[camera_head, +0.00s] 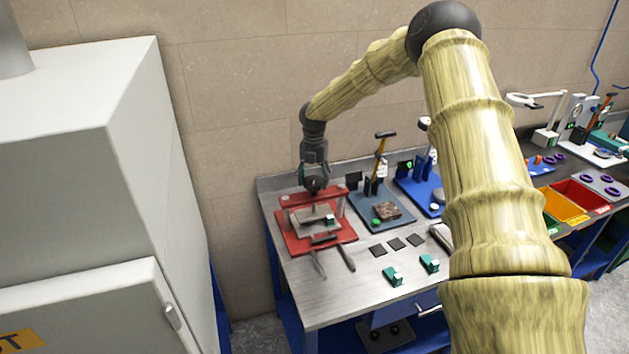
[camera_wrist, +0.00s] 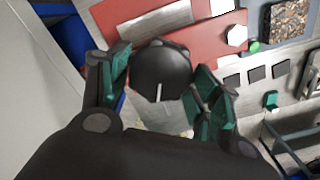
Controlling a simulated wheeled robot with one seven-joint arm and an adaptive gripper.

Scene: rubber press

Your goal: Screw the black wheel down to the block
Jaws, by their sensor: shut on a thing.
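The black wheel (camera_wrist: 162,68) sits between the green-padded fingers of my gripper (camera_wrist: 160,88) in the wrist view, with a short white mark on its face. In the head view my gripper (camera_head: 314,180) points down over the red press (camera_head: 290,200), shut on the wheel at the middle of the red crossbar. Under the crossbar, a grey block (camera_head: 312,222) rests on the red base. The gripper and crossbar hide the wheel's screw, so its distance to the block cannot be told.
Two dark-handled tools lie at the press's front. Green-and-white pieces (camera_head: 393,275) and dark squares (camera_head: 396,243) lie on the metal table (camera_head: 325,300). A large grey cabinet (camera_head: 80,170) stands at left.

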